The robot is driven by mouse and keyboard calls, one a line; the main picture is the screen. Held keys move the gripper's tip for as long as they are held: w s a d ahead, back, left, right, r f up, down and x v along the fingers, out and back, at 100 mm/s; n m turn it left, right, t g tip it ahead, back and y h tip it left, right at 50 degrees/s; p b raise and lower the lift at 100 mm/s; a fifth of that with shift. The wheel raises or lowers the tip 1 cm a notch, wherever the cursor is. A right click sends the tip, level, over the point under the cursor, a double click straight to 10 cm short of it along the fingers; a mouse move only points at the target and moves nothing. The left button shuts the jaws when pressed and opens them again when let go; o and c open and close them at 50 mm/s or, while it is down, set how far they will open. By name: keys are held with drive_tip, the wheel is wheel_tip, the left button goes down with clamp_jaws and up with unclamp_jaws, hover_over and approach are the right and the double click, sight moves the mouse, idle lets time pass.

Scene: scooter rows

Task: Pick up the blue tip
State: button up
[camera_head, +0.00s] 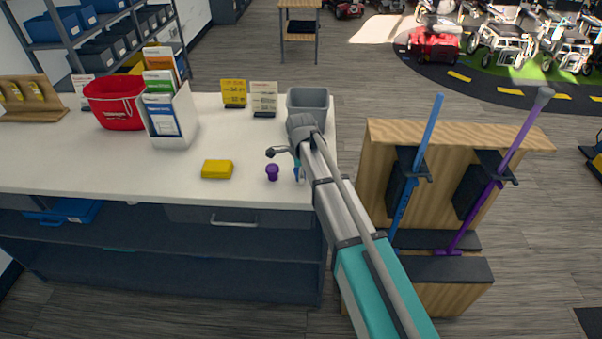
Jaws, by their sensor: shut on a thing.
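The blue tip (296,175) shows only as a small blue sliver near the right end of the white counter, at the left edge of my arm. My gripper (298,170) points down there and is mostly hidden behind my arm. It is shut on the blue tip. Whether the tip touches the counter cannot be told. A purple tip (272,173) stands on the counter just left of my gripper.
A yellow block (217,169) lies left of the purple tip. A grey bin (307,99), price signs (233,93), a brochure holder (171,119) and a red basket (114,103) stand farther back. Right of the counter, a wooden rack (385,135) holds blue (431,122) and purple canes (521,131).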

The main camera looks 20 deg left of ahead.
drive_tip(key=shift+r, duration=0.15)
wheel_tip(320, 180, up, 3)
drive_tip(key=p, duration=0.3)
drive_tip(key=s+d+r+p, duration=0.7)
drive_tip(key=s+r+p, duration=0.2)
drive_tip(key=s, duration=0.3)
drive_tip(key=shift+r+p, duration=0.35)
drive_tip(key=shift+p, duration=0.15)
drive_tip(key=shift+s+f, duration=0.1)
wheel_tip(320, 180, down, 4)
drive_tip(key=b, duration=0.4)
idle(0.6)
wheel_tip(320, 180, up, 5)
drive_tip(key=p, duration=0.4)
drive_tip(key=shift+f, duration=0.2)
